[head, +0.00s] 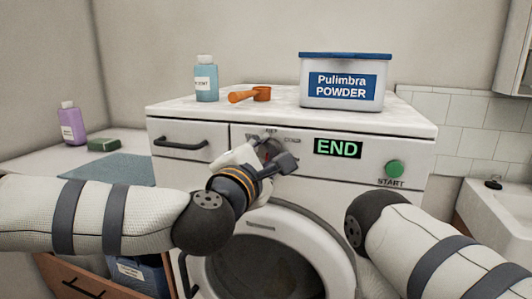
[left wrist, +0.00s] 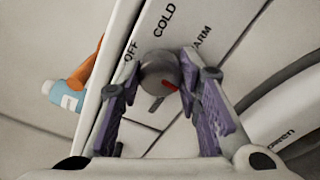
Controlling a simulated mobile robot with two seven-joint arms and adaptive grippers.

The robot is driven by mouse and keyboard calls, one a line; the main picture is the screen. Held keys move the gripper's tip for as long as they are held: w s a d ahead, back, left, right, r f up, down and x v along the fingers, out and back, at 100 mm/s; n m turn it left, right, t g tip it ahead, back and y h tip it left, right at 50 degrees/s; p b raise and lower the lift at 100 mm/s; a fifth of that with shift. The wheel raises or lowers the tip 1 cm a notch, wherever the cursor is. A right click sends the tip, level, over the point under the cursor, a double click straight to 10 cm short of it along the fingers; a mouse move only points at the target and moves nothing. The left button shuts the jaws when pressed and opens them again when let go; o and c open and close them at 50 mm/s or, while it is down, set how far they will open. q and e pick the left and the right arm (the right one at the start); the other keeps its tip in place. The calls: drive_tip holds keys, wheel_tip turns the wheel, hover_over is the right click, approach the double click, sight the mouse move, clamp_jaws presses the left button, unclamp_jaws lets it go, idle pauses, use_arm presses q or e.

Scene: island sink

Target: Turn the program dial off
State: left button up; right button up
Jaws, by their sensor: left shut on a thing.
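The program dial (left wrist: 158,68) is a small grey knob with a red mark on the washing machine's front panel. In the left wrist view the labels OFF, COLD and WARM stand around it. OFF is to its upper left, COLD above and WARM to its upper right. The red mark is low on the knob, and I cannot tell which label it points at. My left gripper (left wrist: 162,78) is shut on the dial, a purple-padded finger on each side. In the head view the left gripper (head: 272,158) largely hides the dial. My right gripper is out of view.
The washing machine (head: 407,155) shows END on its display (head: 338,148), with a green START button (head: 394,169) to the right. My right forearm is before the lower right.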

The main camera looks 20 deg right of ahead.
use_arm(q)
drive_tip(key=n, duration=0.4)
drive_tip(key=shift+n, duration=0.4)
drive_tip(key=n+b, duration=0.1)
drive_tip(key=n, duration=0.3)
drive_tip(key=shift+f+n, duration=0.1)
drive_tip(key=shift+n, duration=0.2)
drive_tip(key=n+b, duration=0.1)
drive_tip(key=n, duration=0.3)
drive_tip(key=shift+n, duration=0.3)
drive_tip(key=n, duration=0.4)
drive_tip(key=shift+b, duration=0.4)
drive_tip(key=n+b, duration=0.1)
drive_tip(key=n, duration=0.4)
drive_tip(key=shift+n, duration=0.4)
drive_tip(key=n+b, duration=0.1)
drive_tip(key=n, duration=0.3)
drive_tip(key=shift+n, duration=0.3)
drive_tip(key=n+b, duration=0.1)
drive_tip(key=n, duration=0.3)
drive_tip(key=shift+n, duration=2.3)
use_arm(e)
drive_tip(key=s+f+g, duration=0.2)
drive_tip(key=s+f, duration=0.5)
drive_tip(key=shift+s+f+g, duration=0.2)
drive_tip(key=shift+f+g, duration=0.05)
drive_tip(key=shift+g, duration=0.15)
